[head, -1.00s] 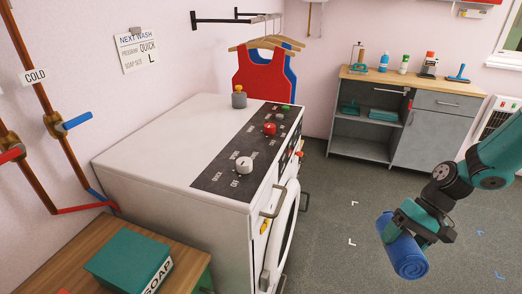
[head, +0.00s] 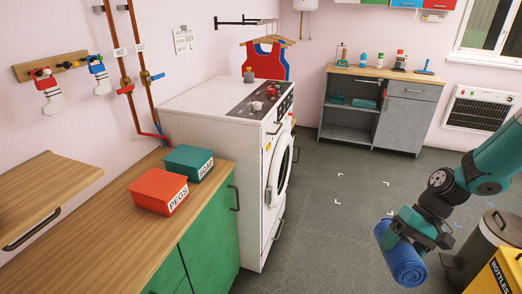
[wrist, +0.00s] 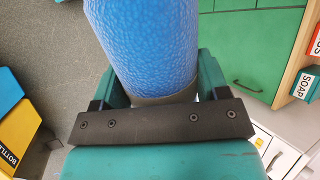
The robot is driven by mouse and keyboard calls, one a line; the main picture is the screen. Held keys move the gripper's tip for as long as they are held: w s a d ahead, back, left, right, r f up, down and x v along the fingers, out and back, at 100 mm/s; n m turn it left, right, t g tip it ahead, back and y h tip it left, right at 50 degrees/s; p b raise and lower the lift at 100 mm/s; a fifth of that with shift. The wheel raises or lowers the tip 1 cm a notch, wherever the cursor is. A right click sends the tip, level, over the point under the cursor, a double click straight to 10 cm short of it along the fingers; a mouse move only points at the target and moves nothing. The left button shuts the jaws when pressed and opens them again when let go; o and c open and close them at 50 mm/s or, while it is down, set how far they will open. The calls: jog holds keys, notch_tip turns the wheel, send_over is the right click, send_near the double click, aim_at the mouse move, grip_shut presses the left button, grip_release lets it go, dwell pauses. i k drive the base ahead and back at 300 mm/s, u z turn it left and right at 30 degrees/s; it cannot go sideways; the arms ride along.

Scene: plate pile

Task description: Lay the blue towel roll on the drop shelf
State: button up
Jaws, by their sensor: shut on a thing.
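The blue towel roll (head: 404,264) hangs in the air at the lower right of the head view, held by my gripper (head: 414,234). In the wrist view the blue roll (wrist: 155,45) fills the space between the teal fingers of my gripper (wrist: 160,88); the fingertips are partly hidden by the dark crossbar. A wooden shelf (head: 52,190) with a dark handle or bracket on its front edge stands out from the left wall; it looks like the drop shelf. Its visible top is bare. My gripper is far to the right of it, across the room.
A wooden counter (head: 110,235) over green cupboards holds a red PEGS box (head: 155,190) and a teal SOAP box (head: 185,160). The white washing machine (head: 205,98) stands beyond. A grey bin (head: 490,240) and yellow BOTTLES box (head: 500,275) are near the gripper. The middle floor is clear.

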aim_at(38, 184)
jog(key=k, duration=0.4)
jog(key=u, duration=2.2)
